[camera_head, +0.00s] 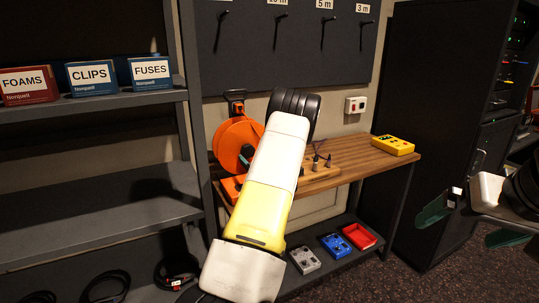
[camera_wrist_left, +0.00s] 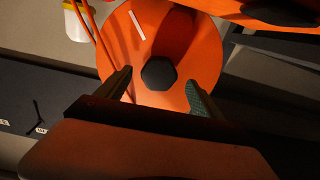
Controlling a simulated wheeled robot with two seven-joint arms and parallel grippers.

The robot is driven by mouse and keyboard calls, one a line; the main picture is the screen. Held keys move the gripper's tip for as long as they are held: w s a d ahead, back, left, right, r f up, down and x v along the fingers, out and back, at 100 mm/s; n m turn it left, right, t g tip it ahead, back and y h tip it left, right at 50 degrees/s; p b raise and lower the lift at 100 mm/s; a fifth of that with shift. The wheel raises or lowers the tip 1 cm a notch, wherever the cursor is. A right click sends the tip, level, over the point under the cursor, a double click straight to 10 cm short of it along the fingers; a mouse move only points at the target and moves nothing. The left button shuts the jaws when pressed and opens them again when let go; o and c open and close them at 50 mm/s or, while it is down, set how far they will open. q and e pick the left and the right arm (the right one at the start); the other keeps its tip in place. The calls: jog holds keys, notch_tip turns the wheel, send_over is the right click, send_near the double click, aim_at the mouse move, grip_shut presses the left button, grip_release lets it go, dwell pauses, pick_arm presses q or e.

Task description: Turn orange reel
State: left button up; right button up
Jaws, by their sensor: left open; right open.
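The orange reel (camera_head: 233,141) stands at the left end of the wooden desk, partly hidden behind my left arm. In the left wrist view the reel's round face (camera_wrist_left: 183,62) fills the upper middle, with a dark hub (camera_wrist_left: 159,73) at its centre and a white stripe (camera_wrist_left: 137,25) near its rim. My left gripper (camera_wrist_left: 158,95) is open, its two fingers pointing at the reel on either side of the hub. Whether they touch the reel cannot be told. My right gripper (camera_head: 468,222) is open and empty at the right, away from the desk.
The wooden desk (camera_head: 349,155) bears a yellow box (camera_head: 393,145) at its right end. Below, a shelf holds a grey pedal (camera_head: 305,260), a blue pedal (camera_head: 335,245) and a red tray (camera_head: 359,236). Shelves with labelled boxes (camera_head: 92,77) stand left; a dark rack (camera_head: 435,110) stands right.

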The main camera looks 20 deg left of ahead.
aim_at(249, 153)
pick_arm(q)
jog(key=shift+x, duration=2)
grip_shut()
